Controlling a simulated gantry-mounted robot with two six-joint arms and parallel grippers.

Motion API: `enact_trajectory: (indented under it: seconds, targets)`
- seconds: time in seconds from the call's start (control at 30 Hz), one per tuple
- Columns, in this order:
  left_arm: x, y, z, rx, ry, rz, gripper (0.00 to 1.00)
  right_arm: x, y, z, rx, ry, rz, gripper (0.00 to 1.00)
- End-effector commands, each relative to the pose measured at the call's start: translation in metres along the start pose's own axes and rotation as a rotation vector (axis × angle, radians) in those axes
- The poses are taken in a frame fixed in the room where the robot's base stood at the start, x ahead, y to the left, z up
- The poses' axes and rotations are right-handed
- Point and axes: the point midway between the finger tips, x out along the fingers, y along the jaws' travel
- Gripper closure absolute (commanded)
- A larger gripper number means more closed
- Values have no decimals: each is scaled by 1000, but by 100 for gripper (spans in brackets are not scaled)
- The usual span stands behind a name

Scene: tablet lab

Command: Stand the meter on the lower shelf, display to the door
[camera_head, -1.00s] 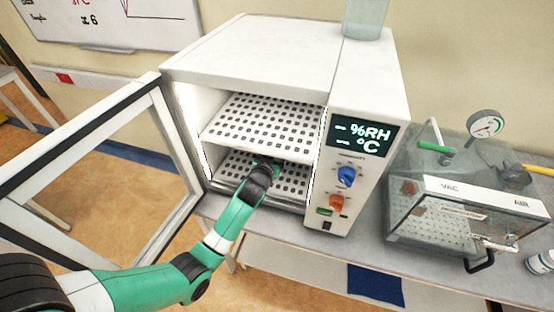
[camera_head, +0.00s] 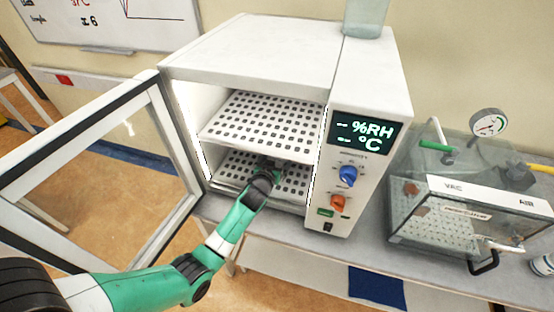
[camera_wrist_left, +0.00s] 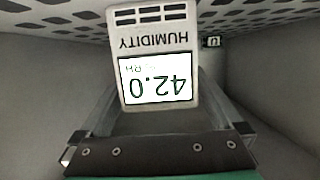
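The meter (camera_wrist_left: 155,55) is a pale box with a lit display reading 42.0, the word HUMIDITY and vent slots. It appears upside down in the left wrist view, its vented end toward a perforated surface at the picture's top. The display faces my wrist camera. My left gripper (camera_wrist_left: 160,95) has a finger along each side of the meter and looks shut on it. In the head view the left gripper (camera_head: 274,164) is inside the cabinet, low over the lower shelf (camera_head: 237,168); the meter is hard to make out there. My right gripper is out of view.
The cabinet door (camera_head: 160,180) stands open to the left. The upper shelf (camera_head: 262,128) is bare and close above the gripper. The control panel (camera_head: 352,165) borders the opening on the right. A clear vacuum box (camera_head: 470,215) stands further right on the bench.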

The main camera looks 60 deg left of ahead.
Motion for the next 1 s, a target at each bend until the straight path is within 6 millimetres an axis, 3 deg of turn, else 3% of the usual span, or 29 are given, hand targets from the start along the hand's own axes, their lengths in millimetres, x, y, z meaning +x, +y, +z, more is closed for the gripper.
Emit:
enact_trajectory:
  seconds: [0.27,0.7,0.83,1.0]
  targets:
    - [-10,0,-4,0,0,0,0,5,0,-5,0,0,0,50]
    - [-104,1,-3,1,-1,2,0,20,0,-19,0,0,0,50]
    - [-118,0,-3,1,-1,0,0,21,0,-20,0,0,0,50]
    - [-122,0,-2,0,-1,0,0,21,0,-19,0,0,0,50]
